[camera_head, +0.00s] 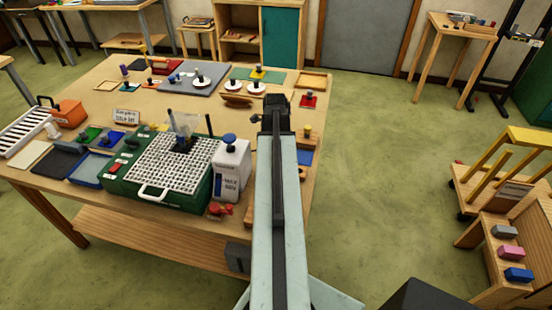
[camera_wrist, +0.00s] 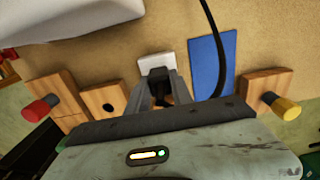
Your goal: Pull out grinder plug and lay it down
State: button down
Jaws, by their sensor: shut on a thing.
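In the wrist view, my gripper (camera_wrist: 157,92) is shut on the black grinder plug (camera_wrist: 158,74). The plug is right at the white socket plate (camera_wrist: 156,60); I cannot tell whether it is still seated in it. A black cable (camera_wrist: 213,45) curves down on the right, over the blue mat. The grinder (camera_head: 120,178) is the green box with a white grid top on the table in the head view. The plug and fingers are hidden behind my arm in the head view.
Wooden blocks stand on both sides in the wrist view: one with a red knob (camera_wrist: 38,108), one with a yellow knob (camera_wrist: 283,107). A blue mat (camera_wrist: 212,65) lies right of the socket. A white jug (camera_head: 230,170) stands beside the grinder. The tabletop (camera_head: 215,115) has bare patches.

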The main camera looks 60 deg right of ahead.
jog(key=shift+r+p, duration=0.75)
jog(key=shift+r, duration=0.1)
dwell(0.6)
jog(key=shift+r+p, duration=0.7)
jog(key=shift+s, duration=0.15)
